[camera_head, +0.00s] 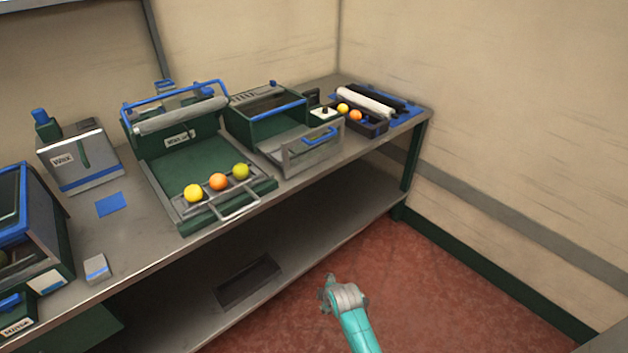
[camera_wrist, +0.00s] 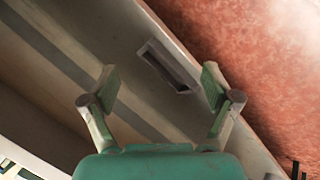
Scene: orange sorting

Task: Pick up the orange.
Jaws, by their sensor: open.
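An orange fruit (camera_head: 218,182) sits in the front tray of a green machine, between a yellow fruit (camera_head: 193,193) on its left and a yellow-green fruit (camera_head: 241,171) on its right. Another orange fruit (camera_head: 355,116) lies in a dark tray at the far right of the bench, next to a yellow fruit (camera_head: 343,108). My gripper (camera_head: 328,292) is over the red floor in front of the bench, well apart from the fruits. In the wrist view my gripper (camera_wrist: 158,88) is open and empty, and no fruit shows between its fingers.
The grey bench (camera_head: 150,239) runs along the wall, with a lower shelf (camera_head: 300,250) bearing a dark flat tray (camera_head: 248,280). A drawer with a blue handle (camera_head: 319,137) stands pulled out right of the green machine. The red floor (camera_head: 440,290) in front is clear.

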